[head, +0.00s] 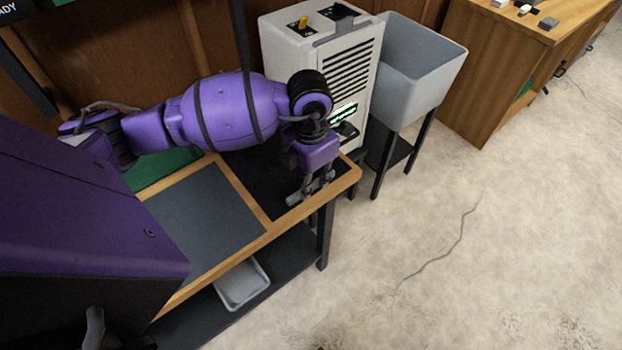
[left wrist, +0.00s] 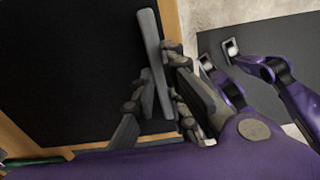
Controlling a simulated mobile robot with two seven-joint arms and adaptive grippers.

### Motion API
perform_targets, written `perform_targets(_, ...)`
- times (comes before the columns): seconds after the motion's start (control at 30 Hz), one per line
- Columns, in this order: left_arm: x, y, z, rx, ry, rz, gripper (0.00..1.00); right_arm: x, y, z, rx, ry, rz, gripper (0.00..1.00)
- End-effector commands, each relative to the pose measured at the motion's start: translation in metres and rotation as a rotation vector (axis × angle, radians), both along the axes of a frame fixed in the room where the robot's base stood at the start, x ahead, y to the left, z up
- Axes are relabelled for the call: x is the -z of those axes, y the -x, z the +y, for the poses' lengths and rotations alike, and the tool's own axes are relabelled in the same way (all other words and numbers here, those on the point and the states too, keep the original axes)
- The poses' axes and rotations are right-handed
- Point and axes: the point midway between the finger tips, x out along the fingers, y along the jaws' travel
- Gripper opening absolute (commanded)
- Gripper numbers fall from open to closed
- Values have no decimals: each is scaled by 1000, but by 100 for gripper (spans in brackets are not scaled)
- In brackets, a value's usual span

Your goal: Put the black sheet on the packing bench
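A flat black rectangle (head: 262,180) lies at the right end of the near wooden bench (head: 231,248), beside a dark grey-blue panel (head: 205,210). It looks like the black sheet, though I cannot tell its thickness. It fills much of the left wrist view (left wrist: 70,70), with bare wood along its edges. My left gripper (head: 313,190) points down over this rectangle's right part, near the bench's front right corner.
A white vented cabinet (head: 310,55) stands behind the bench's right end, with a grey bin on legs (head: 415,75) beside it. Another wooden bench (head: 490,75) is at the back right. A grey tray (head: 242,284) sits on the lower shelf. The floor (head: 500,230) at right is clear.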

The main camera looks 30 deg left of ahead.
Motion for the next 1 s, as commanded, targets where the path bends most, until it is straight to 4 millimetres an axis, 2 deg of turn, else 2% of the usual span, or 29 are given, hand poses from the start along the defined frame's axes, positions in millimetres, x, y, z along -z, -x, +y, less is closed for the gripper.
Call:
perform_targets(0.03, 0, 0, 0, 0, 0, 1, 18, 0, 0, 0, 0, 0, -1, 0)
perform_targets(0.13, 0, 0, 0, 0, 0, 0, 31, 0, 0, 0, 0, 0, -1, 0)
perform_targets(0.4, 0, 0, 0, 0, 0, 0, 31, 0, 2, 0, 1, 1, 3, 0)
perform_targets(0.53, -7, -1, 0, 1, 0, -2, 31, 0, 3, -1, 2, 1, 5, 0)
perform_targets(0.67, -28, -2, 1, 2, -1, -6, 31, -1, 5, -1, 3, 0, 7, 0)
perform_targets(1.0, -98, -1, 2, 1, -1, -4, 31, -1, 5, -1, 4, 1, 7, 0)
